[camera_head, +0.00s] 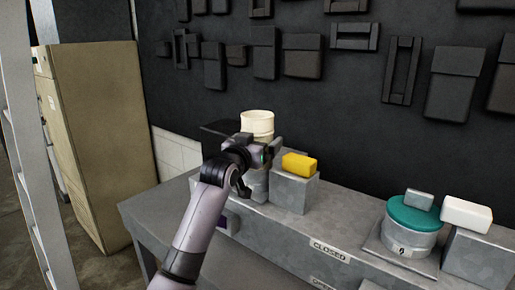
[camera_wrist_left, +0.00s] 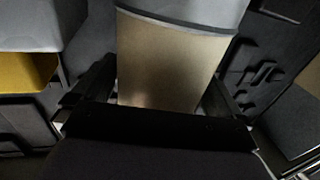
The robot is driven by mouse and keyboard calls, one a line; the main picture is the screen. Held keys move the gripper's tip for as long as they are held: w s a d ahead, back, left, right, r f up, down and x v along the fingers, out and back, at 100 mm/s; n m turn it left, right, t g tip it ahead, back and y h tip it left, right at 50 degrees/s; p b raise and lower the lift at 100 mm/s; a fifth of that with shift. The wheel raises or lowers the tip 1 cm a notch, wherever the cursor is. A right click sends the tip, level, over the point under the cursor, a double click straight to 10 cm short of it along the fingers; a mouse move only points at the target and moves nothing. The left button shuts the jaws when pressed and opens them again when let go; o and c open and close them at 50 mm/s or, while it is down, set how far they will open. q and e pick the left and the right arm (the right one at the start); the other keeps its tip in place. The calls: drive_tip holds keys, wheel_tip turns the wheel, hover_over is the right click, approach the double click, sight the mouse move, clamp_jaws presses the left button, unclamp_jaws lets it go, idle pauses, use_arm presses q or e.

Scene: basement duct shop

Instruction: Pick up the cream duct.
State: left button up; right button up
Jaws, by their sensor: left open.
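The cream duct (camera_head: 257,123) is a short, pale, upright cylinder with a ridged band. It stands on a grey round stand (camera_head: 256,184) at the back of the metal bench. My left gripper (camera_head: 261,146) is at the duct's lower part, hiding some of it. In the left wrist view the cream duct (camera_wrist_left: 168,62) lies between the two open fingers of my left gripper (camera_wrist_left: 158,92), and I see no clear grip on it. The grey stand (camera_wrist_left: 195,12) shows at the top of that view. My right gripper is not in view.
A yellow block (camera_head: 299,165) sits on a grey box (camera_head: 292,191) just right of the duct. Further right are a teal-lidded canister (camera_head: 412,216) and a white block (camera_head: 466,214). The bench (camera_head: 280,222) carries a "CLOSED" label. A dark wall stands behind.

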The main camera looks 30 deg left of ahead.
use_arm(q)
drive_tip(key=c, duration=1)
drive_tip(key=shift+r, duration=0.15)
